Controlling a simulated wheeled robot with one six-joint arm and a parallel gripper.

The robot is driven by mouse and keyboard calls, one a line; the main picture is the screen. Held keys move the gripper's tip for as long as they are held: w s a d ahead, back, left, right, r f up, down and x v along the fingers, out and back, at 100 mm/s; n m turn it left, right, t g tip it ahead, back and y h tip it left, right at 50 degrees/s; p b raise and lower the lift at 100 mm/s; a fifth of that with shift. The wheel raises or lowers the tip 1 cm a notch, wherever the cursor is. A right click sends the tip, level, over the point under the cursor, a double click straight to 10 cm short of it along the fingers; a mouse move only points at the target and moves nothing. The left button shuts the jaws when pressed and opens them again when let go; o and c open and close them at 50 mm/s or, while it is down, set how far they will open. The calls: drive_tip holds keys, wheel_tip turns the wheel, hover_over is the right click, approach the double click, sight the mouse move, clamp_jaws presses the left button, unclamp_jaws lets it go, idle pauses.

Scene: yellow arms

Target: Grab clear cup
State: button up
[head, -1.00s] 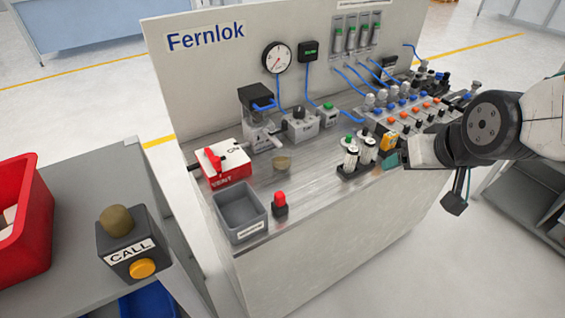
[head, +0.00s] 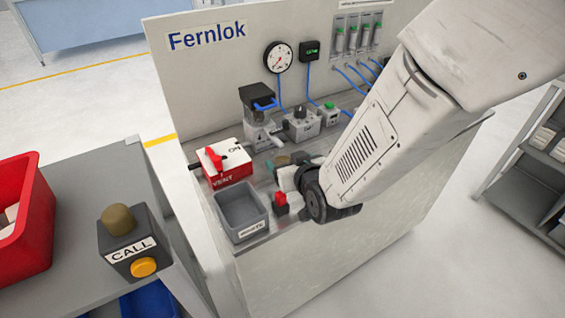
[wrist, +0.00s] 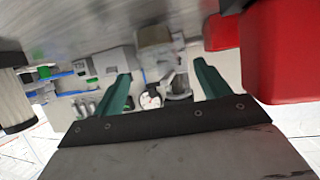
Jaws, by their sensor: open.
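The filter unit (head: 261,118) stands at the back of the bench with a see-through bowl (head: 258,137) under its black top. A small tan, cup-like piece (head: 282,159) stands on the bench in front of it. I cannot tell for certain which of these is the clear cup. My gripper (head: 284,167) is low over the bench beside the tan piece, partly hidden by my arm. In the wrist view, my gripper (wrist: 164,82) has its two green fingers spread apart and empty. A blurred grey-beige block-like shape (wrist: 155,45) shows beyond and between the fingertips.
A red VENT box (head: 228,167) stands left of my gripper. A grey bin (head: 241,212) and a red-capped piece (head: 281,202) are close in front. A gauge (head: 279,57) hangs on the back panel. In the wrist view, a large red shape (wrist: 290,50) fills the right side.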

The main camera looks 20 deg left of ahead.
sight(279, 152)
drive_tip(key=x, duration=0.3)
drive_tip(key=shift+w+a+f, duration=0.15)
drive_tip(key=shift+w, duration=0.15)
drive_tip(key=c, duration=1)
